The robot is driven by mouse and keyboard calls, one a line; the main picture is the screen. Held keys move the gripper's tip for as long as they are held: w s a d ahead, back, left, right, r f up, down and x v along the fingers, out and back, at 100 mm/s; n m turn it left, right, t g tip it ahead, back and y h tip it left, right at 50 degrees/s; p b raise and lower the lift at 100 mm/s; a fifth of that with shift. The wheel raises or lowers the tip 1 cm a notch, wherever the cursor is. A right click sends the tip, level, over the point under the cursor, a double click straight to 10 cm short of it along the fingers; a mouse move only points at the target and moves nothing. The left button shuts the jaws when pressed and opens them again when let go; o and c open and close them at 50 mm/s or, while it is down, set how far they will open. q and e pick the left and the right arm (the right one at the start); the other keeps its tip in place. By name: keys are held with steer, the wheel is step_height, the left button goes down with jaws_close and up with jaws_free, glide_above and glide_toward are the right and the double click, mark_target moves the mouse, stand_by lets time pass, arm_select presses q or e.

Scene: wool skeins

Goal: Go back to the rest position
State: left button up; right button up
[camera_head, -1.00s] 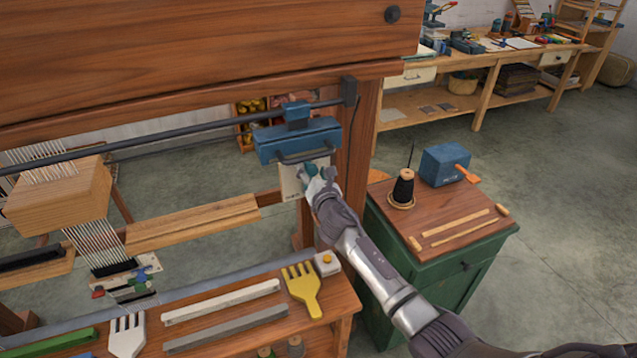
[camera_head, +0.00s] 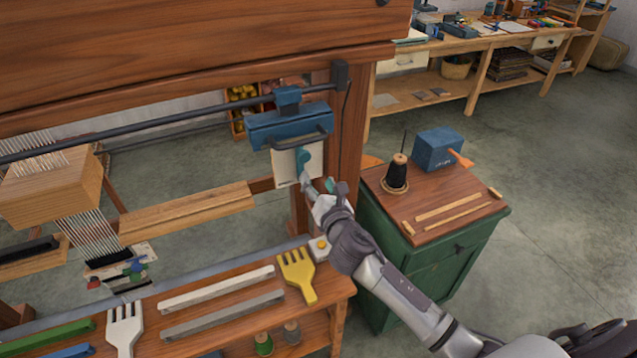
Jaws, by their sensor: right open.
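My right gripper (camera_head: 318,186) is open, in the middle of the head view, at the end of my right arm that comes in from the lower right. It is just below and in front of a pale card (camera_head: 292,166) under a blue carriage (camera_head: 290,126) on a dark rail. A teal piece (camera_head: 304,158) shows on the card above the fingers. Nothing shows between the fingers. I cannot tell whether a fingertip touches the card. My left gripper is not in view.
Below the gripper, a wooden bench holds a yellow comb (camera_head: 297,274), a white comb (camera_head: 124,328) and a small box with a yellow button (camera_head: 320,246). A green cabinet (camera_head: 425,275) stands at right, with a black thread cone (camera_head: 396,176) and blue box (camera_head: 437,150). Open floor lies farther right.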

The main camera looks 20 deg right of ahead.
steer(key=shift+f, duration=0.1)
steer(key=s+d+f+m+g+b, duration=0.1)
steer(key=s+f+m+g, duration=0.3)
steer(key=f, duration=0.9)
steer(key=s+d+f+m+g+b, duration=0.15)
steer(key=s+f+m, duration=0.25)
steer(key=s+f, duration=0.55)
steer(key=s+f+m+g+b, duration=0.1)
steer(key=s+f+m+g, duration=0.3)
steer(key=f, duration=1.2)
steer(key=s+f+m+g, duration=0.2)
steer(key=s+f+m, duration=0.3)
steer(key=s, duration=0.7)
steer(key=s+a+f+m+g+b, duration=0.1)
steer(key=s+f+m+g, duration=0.1)
steer(key=s+f+m, duration=0.3)
steer(key=s+a+f+m+g+y+b, duration=0.1)
steer(key=s+f+m, duration=0.4)
steer(key=s+f, duration=0.6)
steer(key=s+g, duration=0.1)
steer(key=s, duration=0.8)
steer(key=shift+f+g, duration=0.15)
steer(key=shift+g, duration=0.2)
